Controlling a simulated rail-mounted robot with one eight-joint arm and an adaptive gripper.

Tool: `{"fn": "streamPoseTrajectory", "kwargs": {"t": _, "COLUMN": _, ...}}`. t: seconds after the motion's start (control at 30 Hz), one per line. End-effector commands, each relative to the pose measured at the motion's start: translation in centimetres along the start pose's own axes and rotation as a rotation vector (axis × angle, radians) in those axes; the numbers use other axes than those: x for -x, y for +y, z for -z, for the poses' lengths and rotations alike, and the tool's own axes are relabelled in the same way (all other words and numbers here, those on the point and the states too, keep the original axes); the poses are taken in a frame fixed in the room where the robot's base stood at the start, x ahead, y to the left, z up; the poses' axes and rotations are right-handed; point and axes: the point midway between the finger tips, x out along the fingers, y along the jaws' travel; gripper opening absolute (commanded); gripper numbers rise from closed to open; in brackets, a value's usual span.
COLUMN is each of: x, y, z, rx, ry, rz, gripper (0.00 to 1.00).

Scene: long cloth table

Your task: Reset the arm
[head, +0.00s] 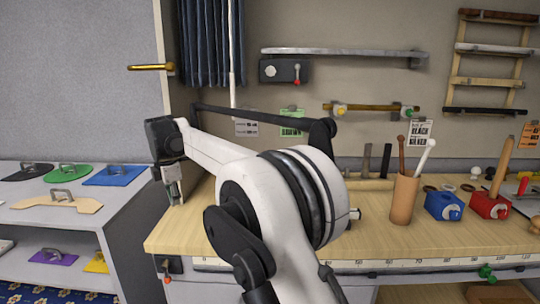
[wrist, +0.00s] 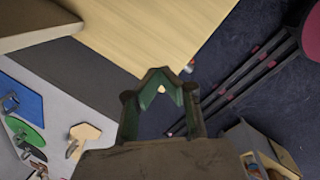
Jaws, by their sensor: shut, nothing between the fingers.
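My gripper (head: 176,192) hangs at the left end of the wooden table (head: 300,243) in the head view, pointing down. In the wrist view my gripper (wrist: 162,82) has its fingertips together, with nothing between them. The same table (wrist: 150,35) shows beyond the fingertips in the wrist view. My white arm reaches across the middle of the head view and hides part of the table. I cannot tell how high the fingertips are above the table edge.
A grey shelf unit (head: 55,233) on the left bears flat handled shapes, including a blue one (head: 112,175) and a green one (head: 68,172). On the table's right stand a brown cup (head: 404,200) with sticks, a blue block (head: 442,206) and a red block (head: 489,206).

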Motion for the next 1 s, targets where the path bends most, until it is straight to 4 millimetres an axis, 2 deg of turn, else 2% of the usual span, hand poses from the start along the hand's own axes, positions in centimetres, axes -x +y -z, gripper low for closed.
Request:
{"fn": "streamPoseTrajectory", "kwargs": {"t": 0.03, "x": 1.3, "y": -1.0, "z": -1.5, "rx": -0.055, "ry": -0.002, "rz": -0.01, "gripper": 0.0}}
{"fn": "streamPoseTrajectory", "kwargs": {"t": 0.2, "x": 5.0, "y": -4.5, "z": -5.7, "rx": -0.242, "ry": -0.006, "rz": -0.043, "gripper": 0.0}}
{"fn": "streamPoseTrajectory", "kwargs": {"t": 0.37, "x": 8.1, "y": -8.4, "z": -9.1, "rx": -0.418, "ry": -0.006, "rz": -0.075, "gripper": 0.0}}
{"fn": "streamPoseTrajectory", "kwargs": {"t": 0.5, "x": 10.5, "y": -12.2, "z": -11.7, "rx": -0.572, "ry": -0.005, "rz": -0.104, "gripper": 0.0}}
{"fn": "streamPoseTrajectory", "kwargs": {"t": 0.8, "x": 14.3, "y": -21.6, "z": -15.8, "rx": -0.9, "ry": 0.005, "rz": -0.169, "gripper": 0.0}}
{"fn": "streamPoseTrajectory", "kwargs": {"t": 1.0, "x": 15.8, "y": -28.3, "z": -17.4, "rx": -1.117, "ry": 0.016, "rz": -0.216, "gripper": 0.0}}
